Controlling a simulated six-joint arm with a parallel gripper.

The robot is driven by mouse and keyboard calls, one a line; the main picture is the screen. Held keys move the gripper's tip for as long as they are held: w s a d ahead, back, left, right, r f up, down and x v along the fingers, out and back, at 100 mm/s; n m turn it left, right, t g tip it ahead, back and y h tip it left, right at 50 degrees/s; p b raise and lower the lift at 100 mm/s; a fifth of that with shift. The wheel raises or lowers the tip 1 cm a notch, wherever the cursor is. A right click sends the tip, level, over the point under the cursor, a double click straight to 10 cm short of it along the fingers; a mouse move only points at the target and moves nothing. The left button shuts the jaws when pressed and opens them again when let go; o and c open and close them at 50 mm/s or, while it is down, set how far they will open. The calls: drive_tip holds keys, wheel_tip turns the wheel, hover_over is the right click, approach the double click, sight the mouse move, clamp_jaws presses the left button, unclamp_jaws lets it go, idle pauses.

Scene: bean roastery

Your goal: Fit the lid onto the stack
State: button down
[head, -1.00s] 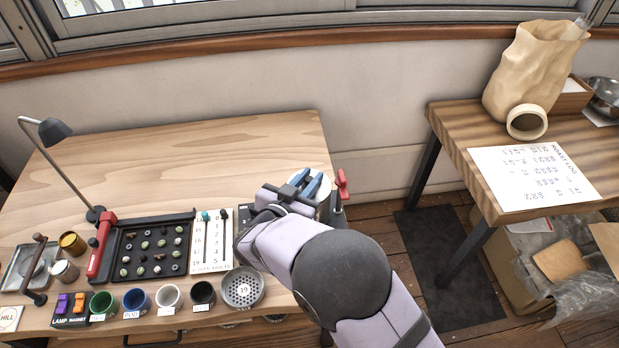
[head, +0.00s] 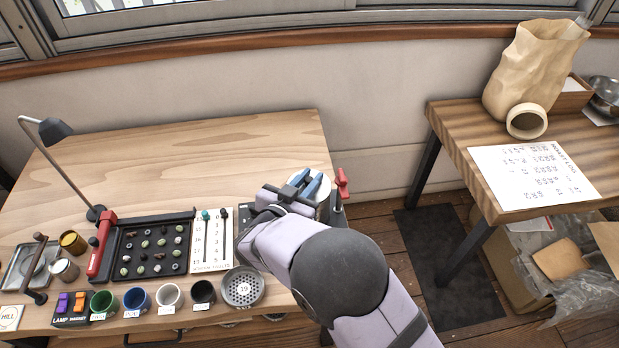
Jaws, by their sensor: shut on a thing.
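My gripper (head: 306,185) is at the right end of the bench, pointing down, with its blue fingers shut on the lid. The lid (head: 324,191) shows as a pale round disc around and behind the fingers. It appears to be over or on the stack, which is mostly hidden below the lid and behind my arm. I cannot tell whether the lid is seated or still slightly above the stack. A red clamp handle (head: 342,183) stands just right of the lid.
A perforated sieve (head: 243,287) marked 19 lies at the bench's front edge. Left of it stand several small cups, a black bean tray (head: 150,248) and a lamp (head: 55,131). The back of the bench (head: 190,150) is clear. A second table (head: 455,120) stands at right.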

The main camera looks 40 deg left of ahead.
drive_tip(key=shift+f, duration=0.3)
drive_tip(key=c, duration=1.9)
unclamp_jaws()
drive_tip(key=shift+s, duration=0.15)
drive_tip(key=shift+p+v, duration=0.5)
drive_tip(key=shift+v, duration=0.65)
drive_tip(key=p+v, duration=0.3)
drive_tip(key=v, duration=0.5)
drive_tip(key=shift+s+p, duration=0.2)
drive_tip(key=shift+p, duration=0.2)
drive_tip(key=shift+r, duration=0.1)
